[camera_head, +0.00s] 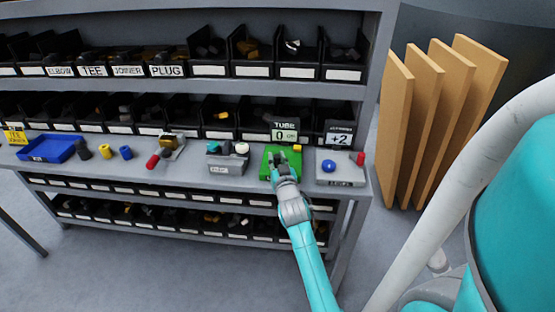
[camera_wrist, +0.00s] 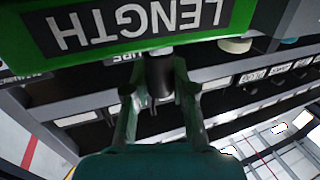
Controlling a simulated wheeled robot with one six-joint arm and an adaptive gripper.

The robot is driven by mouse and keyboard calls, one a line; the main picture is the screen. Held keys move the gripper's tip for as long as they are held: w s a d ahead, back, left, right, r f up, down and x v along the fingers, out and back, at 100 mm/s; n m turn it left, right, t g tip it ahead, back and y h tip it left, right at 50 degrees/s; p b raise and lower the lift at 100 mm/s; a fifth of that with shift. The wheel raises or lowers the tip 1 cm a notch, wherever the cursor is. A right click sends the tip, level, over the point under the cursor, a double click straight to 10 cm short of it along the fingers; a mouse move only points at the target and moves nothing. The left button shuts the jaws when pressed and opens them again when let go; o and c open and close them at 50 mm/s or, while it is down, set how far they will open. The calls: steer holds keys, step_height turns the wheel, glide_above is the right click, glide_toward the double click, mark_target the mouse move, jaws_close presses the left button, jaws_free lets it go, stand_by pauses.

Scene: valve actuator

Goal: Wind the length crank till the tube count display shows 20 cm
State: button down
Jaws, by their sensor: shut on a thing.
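The tube count display (camera_head: 285,132) stands above a green box and reads 0. The green length crank unit (camera_head: 290,158) sits on the shelf top, and its LENGTH label (camera_wrist: 140,22) shows upside down in the wrist view. My gripper (camera_head: 281,165) is at the front of this unit. In the wrist view my gripper (camera_wrist: 158,90) is shut on the dark crank handle (camera_wrist: 159,72), with one finger on each side of it. The rest of the crank is hidden by my gripper in the head view.
A grey unit with a blue knob (camera_head: 329,166) and a +2 display (camera_head: 338,136) stands close on the right. A grey fixture (camera_head: 228,160) is on the left. Bins line the shelves behind and below. Wooden boards (camera_head: 440,110) lean at the right.

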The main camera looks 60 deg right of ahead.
steer(key=shift+w+m+g+h, duration=0.15)
steer(key=shift+m+g+h, duration=0.15)
steer(key=shift+g, duration=0.1)
steer(key=shift+w+a+m+g+h, duration=0.1)
steer(key=shift+w+m+g+h, duration=0.2)
steer(key=shift+m+g+h, duration=0.5)
steer(key=shift+w+a+m+g+h, duration=0.1)
steer(key=shift+w+m+g+h, duration=0.2)
steer(key=shift+m+g, duration=0.85)
steer(key=shift+w+a+m+g+h, duration=0.1)
steer(key=shift+w+m+g+h, duration=0.35)
steer(key=shift+g, duration=1)
steer(key=shift+w+d+m+g+h, duration=0.1)
steer(key=shift+w+m+g+h, duration=0.1)
steer(key=shift+m+g, duration=0.75)
steer(key=shift+w+d+m+g+h, duration=0.15)
steer(key=shift+m+g, duration=0.4)
steer(key=shift+g, duration=0.8)
steer(key=c, duration=0.9)
jaws_free()
steer(key=shift+c, duration=0.2)
steer(key=a, duration=1.2)
steer(key=shift+w, duration=0.4)
steer(key=shift+f, duration=0.1)
